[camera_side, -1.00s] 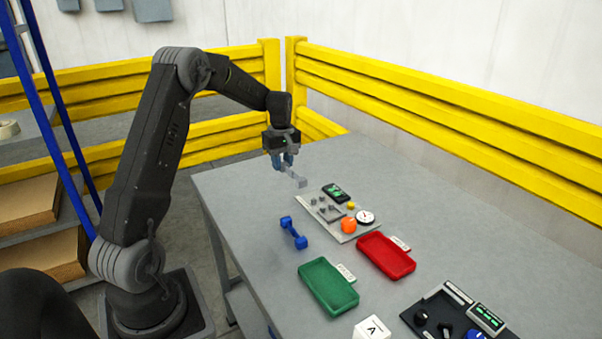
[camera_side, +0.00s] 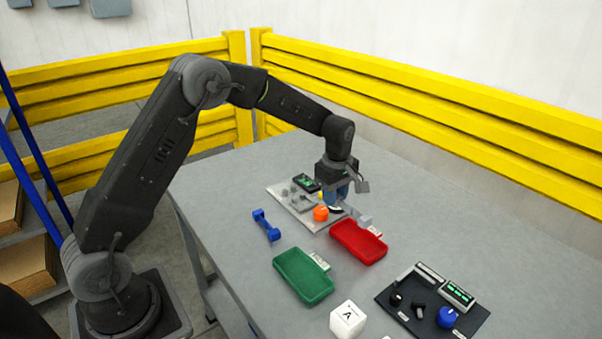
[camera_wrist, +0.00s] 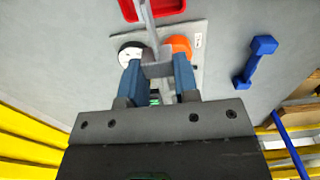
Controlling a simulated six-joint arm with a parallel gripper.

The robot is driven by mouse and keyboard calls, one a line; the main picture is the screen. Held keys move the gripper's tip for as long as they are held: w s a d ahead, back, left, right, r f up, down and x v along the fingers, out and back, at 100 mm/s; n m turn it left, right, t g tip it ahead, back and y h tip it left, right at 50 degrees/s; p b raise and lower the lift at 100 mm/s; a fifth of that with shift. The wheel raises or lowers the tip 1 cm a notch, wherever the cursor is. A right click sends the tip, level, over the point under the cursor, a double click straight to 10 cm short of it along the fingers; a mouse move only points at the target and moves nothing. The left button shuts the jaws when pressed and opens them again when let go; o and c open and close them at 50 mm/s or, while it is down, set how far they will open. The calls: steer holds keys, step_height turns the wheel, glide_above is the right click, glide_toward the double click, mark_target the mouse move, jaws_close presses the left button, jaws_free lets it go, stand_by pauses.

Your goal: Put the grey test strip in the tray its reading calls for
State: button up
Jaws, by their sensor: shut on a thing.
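My gripper (camera_side: 341,200) is shut on the grey test strip (camera_side: 357,215), held above the table. The strip sticks out past the fingers towards the red tray (camera_side: 347,249). In the wrist view my gripper (camera_wrist: 157,72) has its blue fingers on the strip (camera_wrist: 148,28), whose far end overlaps the red tray (camera_wrist: 174,7). The green tray (camera_side: 303,289) is nearer the camera, left of the red one. Both have small white labels, too small to read. The grey tester panel (camera_side: 289,199), with a dark green-lit display (camera_side: 306,183), lies behind; its reading is not legible.
An orange knob (camera_side: 321,213) sits on the tester. A blue dumbbell-shaped part (camera_side: 266,225) lies left of it. A yellow barrier (camera_side: 420,110) runs behind the table.

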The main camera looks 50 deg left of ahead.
mark_target(341, 231)
steer(key=d, duration=0.3)
steer(key=shift+w+d+f, duration=0.1)
steer(key=shift+d+f, duration=0.2)
steer(key=shift+f, duration=3.1)
steer(key=o, duration=1)
steer(key=shift+s+f, duration=0.1)
steer(key=shift+s, duration=0.1)
steer(key=shift+o, duration=0.2)
step_height(341, 231, up, 10)
steer(key=shift+w+r, duration=0.2)
steer(key=shift+r, duration=0.05)
